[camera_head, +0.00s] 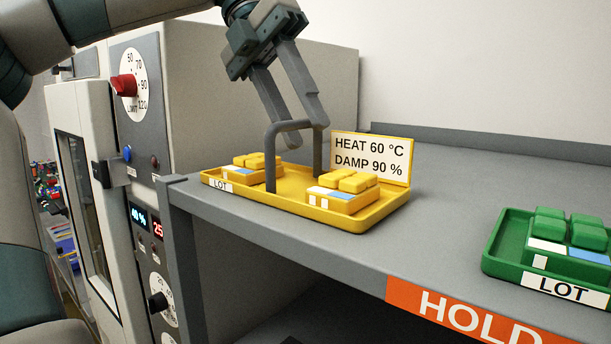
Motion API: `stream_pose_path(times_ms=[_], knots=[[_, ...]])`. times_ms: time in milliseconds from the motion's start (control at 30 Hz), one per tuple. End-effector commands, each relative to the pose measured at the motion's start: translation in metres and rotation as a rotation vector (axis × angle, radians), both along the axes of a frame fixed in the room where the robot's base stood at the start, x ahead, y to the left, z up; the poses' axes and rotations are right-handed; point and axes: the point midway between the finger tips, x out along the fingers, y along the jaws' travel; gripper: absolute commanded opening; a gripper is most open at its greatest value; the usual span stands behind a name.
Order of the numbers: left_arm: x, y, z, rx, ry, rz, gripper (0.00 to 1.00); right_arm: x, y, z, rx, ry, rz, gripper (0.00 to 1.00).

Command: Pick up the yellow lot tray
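The yellow lot tray (375,215) rests level on the grey shelf, in the middle of the head view. It has a grey arched handle (270,165), a LOT label at its left end and a sign reading HEAT 60 °C, DAMP 90 % at its back. Two groups of yellow-keyed keypads (343,198) lie in it. My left gripper (308,135) points down at the handle's top bar from above. Its fingers are apart, with a visible gap, and their tips are around the bar's level. Contact with the bar is unclear. My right gripper is out of view.
A green lot tray (508,250) with green-keyed keypads stands on the shelf (445,200) at the right, above an orange HOLD label (460,312). A grey test cabinet (190,110) with knobs and a door stands at the left. The shelf between the trays is clear.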

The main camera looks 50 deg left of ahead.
Motion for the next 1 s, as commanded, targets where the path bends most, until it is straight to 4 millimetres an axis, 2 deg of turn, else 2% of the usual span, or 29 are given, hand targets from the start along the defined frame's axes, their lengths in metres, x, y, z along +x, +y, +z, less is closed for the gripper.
stream_pose_path(times_ms=[267,633,800,1000], knots=[[-0.001,-0.003,-0.002,0.001,0.002,-0.001,0.31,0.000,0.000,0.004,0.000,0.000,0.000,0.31],[-0.001,-0.023,-0.029,0.001,0.002,-0.002,0.31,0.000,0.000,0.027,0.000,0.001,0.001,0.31],[0.000,-0.029,-0.040,0.001,0.001,-0.001,0.31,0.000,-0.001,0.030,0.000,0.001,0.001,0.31],[0.001,-0.030,-0.043,0.000,0.000,0.000,0.31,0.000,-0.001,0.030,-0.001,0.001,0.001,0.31]])
